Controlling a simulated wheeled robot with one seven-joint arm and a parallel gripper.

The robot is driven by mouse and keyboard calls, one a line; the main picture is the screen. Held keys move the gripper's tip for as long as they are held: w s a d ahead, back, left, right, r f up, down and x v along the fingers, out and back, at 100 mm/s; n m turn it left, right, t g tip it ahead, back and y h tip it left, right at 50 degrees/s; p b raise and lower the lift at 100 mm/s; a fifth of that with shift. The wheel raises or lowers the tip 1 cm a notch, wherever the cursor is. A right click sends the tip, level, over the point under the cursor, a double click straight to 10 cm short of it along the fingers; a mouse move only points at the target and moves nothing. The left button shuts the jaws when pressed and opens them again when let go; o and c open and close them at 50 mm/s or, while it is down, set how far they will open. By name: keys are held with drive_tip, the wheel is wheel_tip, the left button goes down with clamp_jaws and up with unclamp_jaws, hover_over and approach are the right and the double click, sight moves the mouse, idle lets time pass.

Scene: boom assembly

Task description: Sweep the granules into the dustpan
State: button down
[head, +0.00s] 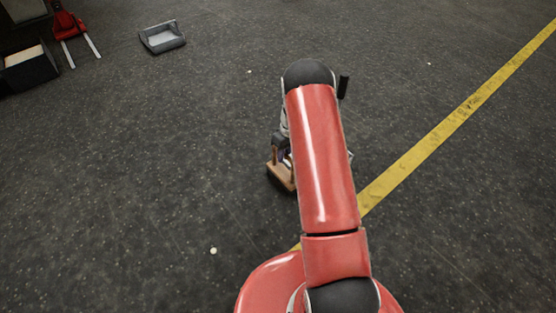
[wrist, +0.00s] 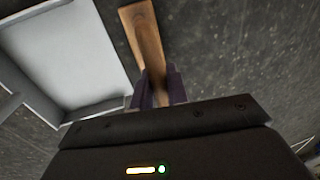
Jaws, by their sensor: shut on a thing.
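My gripper (head: 285,153) is low over the floor, partly hidden behind my red arm in the head view. It is shut on a wooden-backed brush (head: 281,176) with a dark underside. In the wrist view the purple fingertips (wrist: 158,90) close on its wooden handle (wrist: 143,35). The grey dustpan (head: 163,37) lies on the floor at the upper left of the head view, apart from the brush. A pale tray-like shape that looks like the dustpan (wrist: 65,60) fills the left of the wrist view. Small pale granules lie scattered: one (head: 213,250), another (head: 249,71), and another (head: 430,64).
A red lifting device with two pale forks (head: 78,46) and a dark box (head: 30,70) stand at the upper left. A yellow floor line (head: 450,122) runs diagonally on the right. The dark speckled floor between brush and dustpan is largely clear.

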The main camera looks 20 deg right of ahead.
drive_tip(key=shift+w+d+b, duration=0.2)
drive_tip(key=shift+d+b, duration=0.05)
drive_tip(key=shift+d, duration=0.45)
drive_tip(key=shift+w+d+b, duration=0.25)
drive_tip(key=shift+d, duration=0.4)
drive_tip(key=shift+w+d+b, duration=0.2)
drive_tip(key=shift+d+b, duration=0.05)
drive_tip(key=shift+d, duration=0.45)
drive_tip(key=shift+r, duration=0.1)
wheel_tip(320, 180, up, 10)
drive_tip(key=a+p, duration=0.2)
drive_tip(key=p, duration=0.3)
drive_tip(key=shift+s+a, duration=0.4)
drive_tip(key=shift+s, duration=0.05)
drive_tip(key=shift+p, duration=0.3)
